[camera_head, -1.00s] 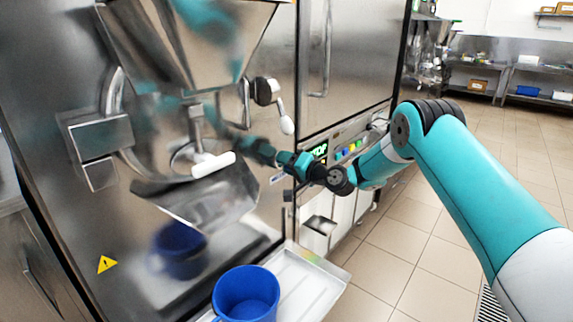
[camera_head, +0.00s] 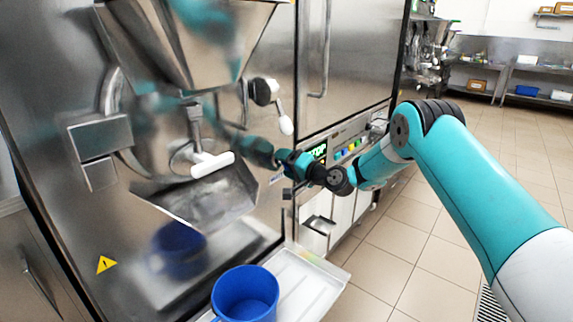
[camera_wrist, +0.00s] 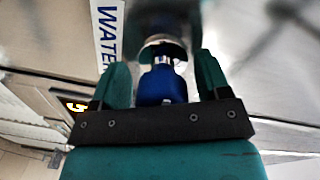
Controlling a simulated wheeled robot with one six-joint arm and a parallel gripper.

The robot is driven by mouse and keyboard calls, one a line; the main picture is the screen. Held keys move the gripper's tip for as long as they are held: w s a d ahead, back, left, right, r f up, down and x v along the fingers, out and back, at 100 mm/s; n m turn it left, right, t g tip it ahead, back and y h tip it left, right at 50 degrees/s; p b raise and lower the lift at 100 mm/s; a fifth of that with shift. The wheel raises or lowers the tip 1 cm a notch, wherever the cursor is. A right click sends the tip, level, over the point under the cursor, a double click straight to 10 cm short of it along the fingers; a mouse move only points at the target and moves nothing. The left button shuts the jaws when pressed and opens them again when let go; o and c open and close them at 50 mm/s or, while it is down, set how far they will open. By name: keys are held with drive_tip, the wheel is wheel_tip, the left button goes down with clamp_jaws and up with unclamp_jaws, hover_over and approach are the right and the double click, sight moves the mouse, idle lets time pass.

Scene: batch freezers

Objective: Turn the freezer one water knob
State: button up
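The water knob (camera_wrist: 162,86) is blue on a chrome stem and shows in the wrist view beside a white label reading "WATER" (camera_wrist: 108,35). My gripper (camera_wrist: 163,80) has its two teal fingers on either side of the knob, with narrow gaps showing between them and it. It looks open around the knob. In the head view my gripper (camera_head: 286,160) is at the front of the steel freezer (camera_head: 245,95), left of its control panel. The knob is hidden there by my arm.
A control panel (camera_head: 352,149) with a green display and coloured buttons is just right of my gripper. A white-handled lever (camera_head: 286,124) hangs above left. A blue jug (camera_head: 246,292) stands on a steel shelf (camera_head: 312,284) below. Open tiled floor lies to the right.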

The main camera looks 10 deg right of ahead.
drive_tip(key=f+b+v, duration=0.1)
drive_tip(key=b+v, duration=0.1)
drive_tip(key=v, duration=1.5)
drive_tip(key=shift+s+r, duration=0.2)
drive_tip(key=shift+r, duration=0.25)
